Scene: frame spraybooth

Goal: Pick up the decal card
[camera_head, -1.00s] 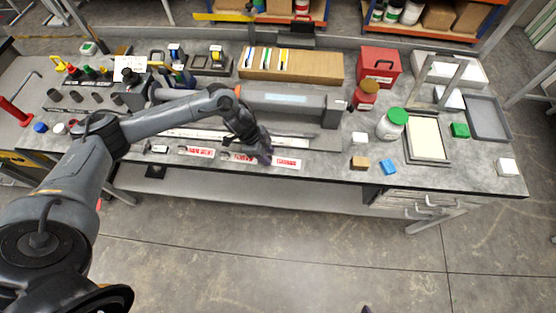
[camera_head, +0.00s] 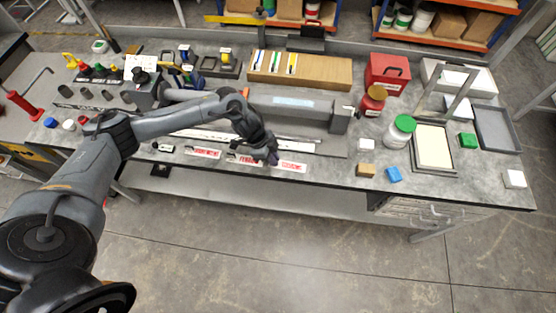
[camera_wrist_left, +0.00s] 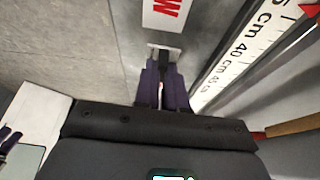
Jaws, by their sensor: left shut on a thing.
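Several white cards with red lettering lie in a row along the bench's front: a left card (camera_head: 203,153), a middle card (camera_head: 246,159) and a right card (camera_head: 292,167). I cannot tell which is the decal card. My left gripper (camera_head: 272,158) is low over the bench between the middle and right cards. In the left wrist view its fingers (camera_wrist_left: 163,82) are shut on a small dark tab (camera_wrist_left: 163,60) at a silvery plate. A red-lettered card (camera_wrist_left: 168,12) lies just beyond it. Whether the tab belongs to a card is unclear. My right gripper is not clearly visible.
A ruler (camera_wrist_left: 247,52) lies beside the fingers. A red box (camera_head: 388,72) stands behind.

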